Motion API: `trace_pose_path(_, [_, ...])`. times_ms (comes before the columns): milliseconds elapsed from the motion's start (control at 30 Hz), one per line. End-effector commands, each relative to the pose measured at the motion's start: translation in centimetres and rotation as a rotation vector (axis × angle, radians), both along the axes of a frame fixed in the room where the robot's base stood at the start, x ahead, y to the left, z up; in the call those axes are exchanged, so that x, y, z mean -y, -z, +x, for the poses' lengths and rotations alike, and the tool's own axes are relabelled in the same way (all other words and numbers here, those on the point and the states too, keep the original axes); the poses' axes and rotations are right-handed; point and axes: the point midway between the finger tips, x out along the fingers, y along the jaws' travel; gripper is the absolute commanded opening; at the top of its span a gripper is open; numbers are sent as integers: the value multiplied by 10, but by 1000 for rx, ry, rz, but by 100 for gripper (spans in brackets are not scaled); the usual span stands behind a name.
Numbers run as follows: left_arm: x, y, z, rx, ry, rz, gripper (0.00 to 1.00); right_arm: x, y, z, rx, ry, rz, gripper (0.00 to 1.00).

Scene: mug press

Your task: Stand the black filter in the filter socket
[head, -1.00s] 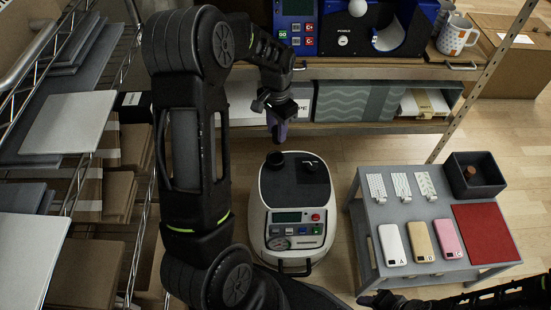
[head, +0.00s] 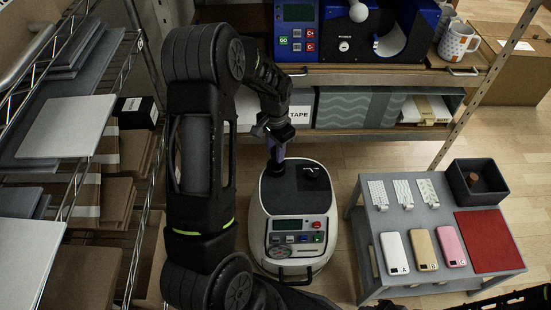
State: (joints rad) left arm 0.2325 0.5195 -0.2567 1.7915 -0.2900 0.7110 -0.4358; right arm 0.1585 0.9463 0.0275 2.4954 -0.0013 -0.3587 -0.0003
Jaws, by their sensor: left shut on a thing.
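The black filter (head: 275,168) is a small dark piece at the upper left of the dark top of a white machine (head: 262,233). My left gripper (head: 277,154), with purplish fingers, reaches down to it and is shut on it. The fingers and wrist hide much of the filter, and I cannot tell whether it touches the top. A dark round feature (head: 310,172) lies on the right of the same top; I cannot tell whether it is the filter socket.
A grey table (head: 400,222) at the right holds phones, white tags, a red mat (head: 490,240) and a dark bin (head: 476,182). A shelf with a blue machine (head: 299,30) and mugs stands behind. A wire rack with boxes is at the left. Floor is clear between machine and table.

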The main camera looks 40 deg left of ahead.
Motion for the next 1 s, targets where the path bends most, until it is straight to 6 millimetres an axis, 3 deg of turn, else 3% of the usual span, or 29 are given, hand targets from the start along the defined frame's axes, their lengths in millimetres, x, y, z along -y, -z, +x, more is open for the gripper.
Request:
trace_pose_path(167, [0,3,0,-1,0,0,0,0,1,0,0,0,0,36])
trace_pose_path(433, [0,37,0,-1,0,0,0,0,9,0,0,1,0,36])
trace_pose_path(1000, [0,46,0,0,0,0,0,0,15,0,0,1,0,36])
